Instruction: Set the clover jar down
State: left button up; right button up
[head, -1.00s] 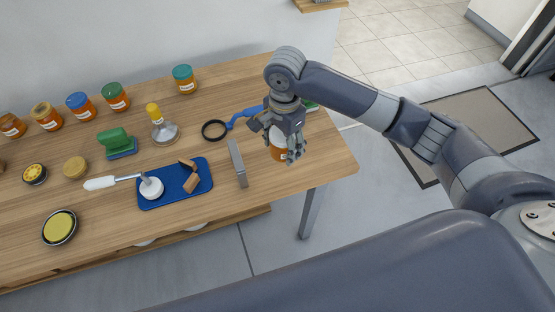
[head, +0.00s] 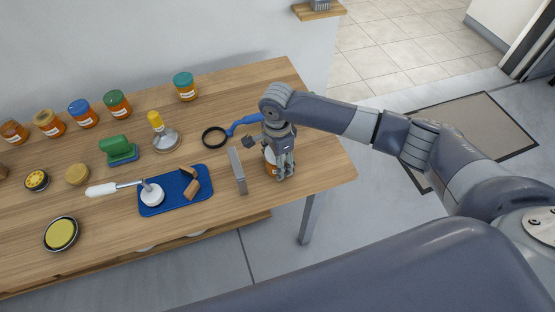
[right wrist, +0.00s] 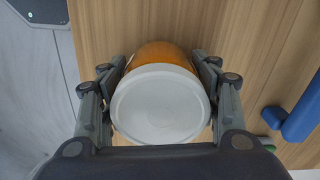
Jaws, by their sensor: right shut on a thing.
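The clover jar, an amber jar with a white lid (right wrist: 160,104), is between the fingers of my right gripper (head: 281,172). In the head view only part of the jar (head: 270,163) shows past the fingers, near the right end of the wooden table (head: 325,165). In the right wrist view the fingers press on both sides of the jar, and its lid faces the camera. The jar looks upright and at or just above the tabletop; I cannot tell whether its base touches. My left gripper is not in view.
A grey upright plate (head: 238,170) stands close left of the jar. A blue-handled ring tool (head: 215,136) lies behind it. A blue tray (head: 165,203) with brown pieces and a white-headed tool is further left. Several lidded jars, including a teal-lidded one (head: 186,88), line the back.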

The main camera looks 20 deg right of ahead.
jog(key=shift+f, duration=0.15)
jog(key=o, duration=1.4)
jog(key=shift+f, duration=0.1)
jog(key=shift+c, duration=0.2)
notch_tip(320, 180, up, 12)
jog(key=shift+r+b, duration=0.15)
jog(key=shift+b, duration=0.5)
